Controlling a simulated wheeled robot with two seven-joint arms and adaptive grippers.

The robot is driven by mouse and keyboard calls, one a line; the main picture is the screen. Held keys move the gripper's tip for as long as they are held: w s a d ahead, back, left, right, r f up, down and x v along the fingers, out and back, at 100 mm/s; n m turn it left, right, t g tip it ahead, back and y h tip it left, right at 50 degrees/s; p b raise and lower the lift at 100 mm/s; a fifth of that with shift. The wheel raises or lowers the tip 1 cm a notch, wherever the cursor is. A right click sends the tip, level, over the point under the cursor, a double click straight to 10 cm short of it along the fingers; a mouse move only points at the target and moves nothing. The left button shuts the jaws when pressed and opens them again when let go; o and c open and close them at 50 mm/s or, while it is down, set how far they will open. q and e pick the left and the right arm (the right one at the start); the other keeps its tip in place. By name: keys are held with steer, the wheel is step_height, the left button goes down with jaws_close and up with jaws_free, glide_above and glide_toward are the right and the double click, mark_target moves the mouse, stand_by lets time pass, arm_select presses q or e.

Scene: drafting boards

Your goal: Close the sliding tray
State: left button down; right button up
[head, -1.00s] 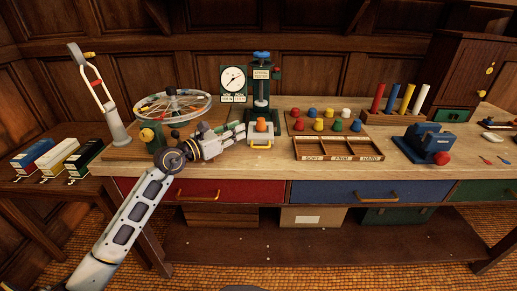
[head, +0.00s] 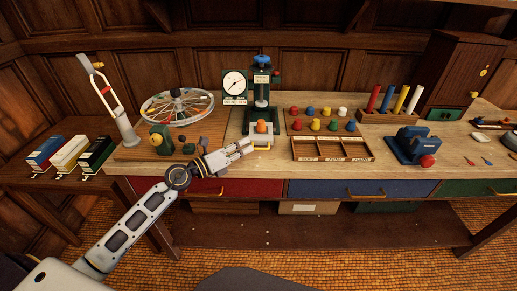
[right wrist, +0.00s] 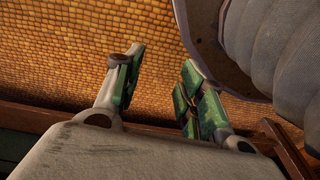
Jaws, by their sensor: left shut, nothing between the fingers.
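The sliding tray (head: 253,138) is a pale tray with a yellow handle at its front, at the foot of the green press (head: 262,92). An orange piece (head: 261,126) sits on it under the press. The tray appears to stick out toward the front. My left gripper (head: 250,146) is shut and empty, its fingertips at the tray's front left beside the handle; I cannot tell whether they touch. It hides part of the tray's front left. My right gripper (right wrist: 160,85) shows in the right wrist view with its fingers apart and nothing between them, over the floor.
A wheel stand (head: 177,107) and green-and-yellow device (head: 160,139) stand left of the press. A three-compartment wooden box (head: 333,149) and board of coloured knobs (head: 300,126) are to the right. A red drawer (head: 240,188) is below the bench top. Bench between press and box is clear.

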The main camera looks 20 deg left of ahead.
arm_select(q)
steer(key=s+f+n+y+p, duration=0.2)
steer(key=s+n+y+p, duration=0.1)
steer(key=s+n+p, duration=0.7)
steer(key=d+n+p, duration=0.1)
steer(key=n+p, duration=0.2)
steer(key=shift+s+p, duration=0.2)
steer(key=shift+p, duration=0.15)
arm_select(e)
steer(key=s+d, duration=0.3)
steer(key=s, duration=0.6)
steer(key=s+d+f, duration=0.1)
steer(key=s+d, duration=0.2)
steer(key=s, duration=0.6)
steer(key=shift+f+g+h, duration=0.3)
arm_select(q)
steer(key=shift+w, duration=0.25)
steer(key=shift+w+a+f+p+x, duration=0.2)
steer(key=shift+a+p+x, duration=0.25)
steer(key=shift+x, duration=1.6)
steer(key=shift+w+a+f+p+x, duration=0.15)
steer(key=shift+a+p+x, duration=0.25)
steer(key=shift+x, duration=1.7)
steer(key=shift+w+a+f+p+x, duration=0.25)
steer(key=shift+p+x, duration=0.3)
steer(key=shift+x, duration=1.5)
arm_select(e)
steer(key=shift+r, duration=1.35)
arm_select(q)
steer(key=shift+a, duration=0.1)
